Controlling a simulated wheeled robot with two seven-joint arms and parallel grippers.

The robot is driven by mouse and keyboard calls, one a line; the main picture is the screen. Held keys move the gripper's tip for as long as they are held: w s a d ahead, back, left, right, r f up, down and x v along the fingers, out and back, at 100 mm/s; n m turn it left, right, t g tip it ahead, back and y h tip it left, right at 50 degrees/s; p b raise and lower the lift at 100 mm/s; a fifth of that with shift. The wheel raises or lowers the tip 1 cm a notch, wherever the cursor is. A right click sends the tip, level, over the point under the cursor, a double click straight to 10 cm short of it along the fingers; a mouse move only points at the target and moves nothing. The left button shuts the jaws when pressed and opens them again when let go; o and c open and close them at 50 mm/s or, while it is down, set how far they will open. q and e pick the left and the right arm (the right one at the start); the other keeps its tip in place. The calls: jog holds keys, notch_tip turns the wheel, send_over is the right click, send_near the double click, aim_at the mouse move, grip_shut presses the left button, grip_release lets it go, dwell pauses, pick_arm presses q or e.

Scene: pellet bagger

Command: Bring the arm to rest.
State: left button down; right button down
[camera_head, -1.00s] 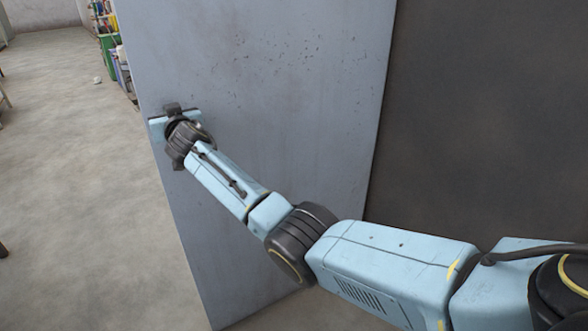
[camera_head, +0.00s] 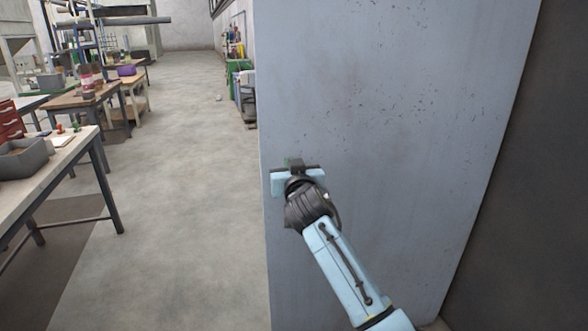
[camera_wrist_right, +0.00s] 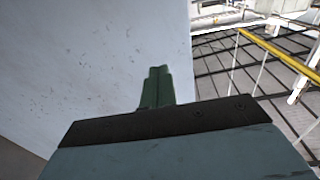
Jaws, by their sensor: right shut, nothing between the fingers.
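My right arm comes in from the bottom right in the head view, light blue with dark joints. Its right gripper (camera_head: 293,163) is in front of the grey panel (camera_head: 390,120), near the panel's left edge. In the right wrist view the two green fingers (camera_wrist_right: 157,86) are together with nothing between them, and the grey panel (camera_wrist_right: 90,60) fills the left side. I cannot tell whether the fingers touch the panel. My left gripper is not in view.
Left of the panel is open concrete floor (camera_head: 180,200). A workbench (camera_head: 80,150) with a grey bin (camera_head: 22,158) stands at the left. A yellow rail (camera_wrist_right: 280,52) shows at the right in the wrist view.

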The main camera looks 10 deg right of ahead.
jog(key=s+d+f+n+g, duration=0.1)
jog(key=s+f+g, duration=0.3)
jog(key=f, duration=1)
jog(key=s+d+f+n+g, duration=0.1)
jog(key=s+f, duration=0.4)
jog(key=f, duration=0.9)
jog(key=s+d+f+g+y, duration=0.1)
jog(key=s+f+g, duration=0.1)
jog(key=s+f, duration=0.65)
jog(key=s+d+f+g, duration=0.1)
jog(key=s+f+g, duration=0.35)
jog(key=f, duration=0.75)
jog(key=s+d+f+g, duration=0.1)
jog(key=s+f, duration=0.5)
jog(key=s, duration=0.8)
jog(key=s+d+f+g, duration=0.2)
jog(key=s+d+f, duration=0.2)
jog(key=s, duration=1.1)
jog(key=s+d+f+n+g, duration=0.1)
jog(key=s+d+f+g, duration=0.1)
jog(key=s+f, duration=0.6)
jog(key=s, duration=0.7)
jog(key=shift+d, duration=0.15)
jog(key=shift+g, duration=0.25)
